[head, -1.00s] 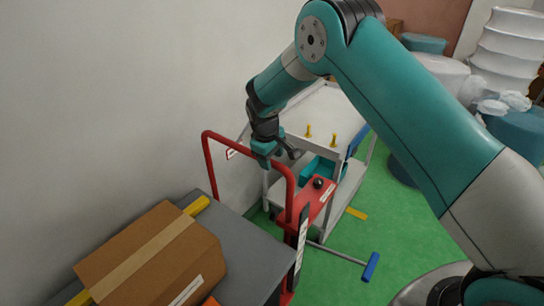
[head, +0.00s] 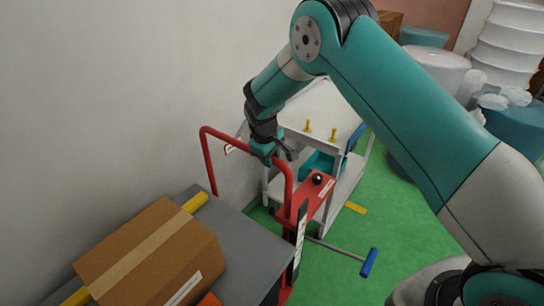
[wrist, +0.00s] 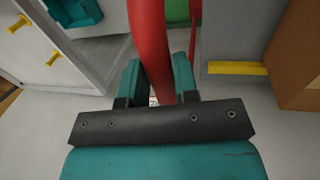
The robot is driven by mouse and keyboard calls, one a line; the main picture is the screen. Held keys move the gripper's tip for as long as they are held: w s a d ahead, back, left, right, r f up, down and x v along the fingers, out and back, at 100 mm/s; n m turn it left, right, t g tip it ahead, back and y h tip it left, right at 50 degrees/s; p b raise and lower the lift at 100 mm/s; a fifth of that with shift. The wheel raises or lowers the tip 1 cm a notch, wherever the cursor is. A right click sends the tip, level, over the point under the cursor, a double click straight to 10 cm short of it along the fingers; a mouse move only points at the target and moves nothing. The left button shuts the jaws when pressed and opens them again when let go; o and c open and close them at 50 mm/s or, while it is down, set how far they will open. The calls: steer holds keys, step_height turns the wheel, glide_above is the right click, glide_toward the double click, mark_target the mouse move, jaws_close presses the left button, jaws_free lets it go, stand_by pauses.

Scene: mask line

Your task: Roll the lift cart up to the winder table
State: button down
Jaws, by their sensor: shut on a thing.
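The lift cart has a red hoop handle (head: 243,139), a red mast with a black knob, and a grey platform (head: 252,243). My gripper (head: 271,160) is shut on the top bar of the handle. In the wrist view the red handle bar (wrist: 150,45) runs between the two fingers of my gripper (wrist: 155,90). A white table-like frame (head: 310,115) with two yellow pegs and a lower shelf stands just beyond the cart. I cannot tell for sure whether it is the winder table. The cart's mast hides part of its lower shelf.
A cardboard box (head: 150,255) lies on the platform with yellow bars. A wall runs close along the left. A blue-ended bar (head: 368,262) and a yellow floor mark (head: 355,208) lie right of the cart on open green floor. White rolls (head: 505,50) stand at the back right.

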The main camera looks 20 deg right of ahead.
steer(key=s+a+b, duration=0.1)
steer(key=s+a, duration=0.6)
steer(key=a, duration=0.3)
steer(key=shift+s, duration=0.15)
steer(key=c, duration=0.9)
jaws_free()
steer(key=shift+d, duration=0.1)
steer(key=shift+r, duration=0.1)
steer(key=b+v, duration=0.4)
steer(key=v, duration=1.3)
